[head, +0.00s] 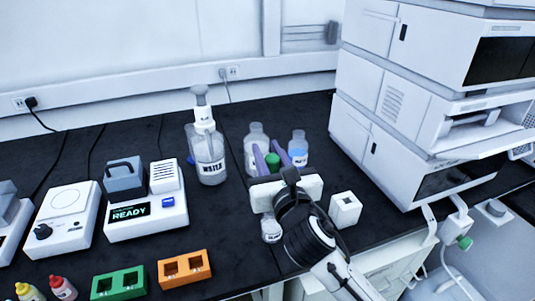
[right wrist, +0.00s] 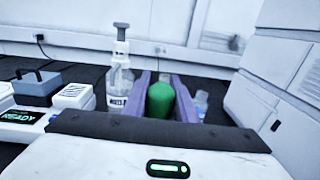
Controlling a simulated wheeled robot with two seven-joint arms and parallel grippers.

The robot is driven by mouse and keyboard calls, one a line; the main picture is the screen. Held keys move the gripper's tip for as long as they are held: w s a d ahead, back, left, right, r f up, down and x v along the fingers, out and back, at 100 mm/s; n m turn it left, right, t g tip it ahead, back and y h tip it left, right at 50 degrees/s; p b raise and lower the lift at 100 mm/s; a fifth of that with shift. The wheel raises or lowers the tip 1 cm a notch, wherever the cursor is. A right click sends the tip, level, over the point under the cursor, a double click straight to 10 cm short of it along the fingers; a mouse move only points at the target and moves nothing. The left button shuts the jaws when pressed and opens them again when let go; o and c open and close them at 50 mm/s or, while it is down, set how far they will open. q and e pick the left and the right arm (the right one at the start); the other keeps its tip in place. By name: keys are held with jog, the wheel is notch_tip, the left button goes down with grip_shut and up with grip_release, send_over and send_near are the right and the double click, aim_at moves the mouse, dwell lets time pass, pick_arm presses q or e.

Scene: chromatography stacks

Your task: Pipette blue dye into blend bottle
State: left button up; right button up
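My right gripper (head: 272,152) reaches in from the lower right. Its two purple fingers press on both sides of a green bulb (right wrist: 160,103), which fills the gap between them in the right wrist view. The part below the bulb is hidden. A small bottle with a blue band (head: 298,149) stands just right of and beyond the fingers; it also shows in the right wrist view (right wrist: 201,103). A small bottle (head: 271,229) with a partly hidden, unreadable label stands below the gripper body. My left gripper is not in view.
A pump-top wash bottle (head: 210,158) and a clear bottle (head: 256,138) stand behind. A white box (head: 345,209) and the instrument stack (head: 425,105) are right. A device reading READY (head: 146,212), green (head: 119,283) and orange (head: 184,269) racks, and red and yellow bottles are left.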

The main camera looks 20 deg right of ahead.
dwell(0.6)
jog(key=shift+s+p, duration=0.1)
jog(key=shift+p, duration=0.35)
jog(key=shift+p, duration=0.4)
jog(key=shift+c, duration=0.4)
grip_shut()
dwell(0.8)
jog(key=shift+o, duration=0.4)
grip_release()
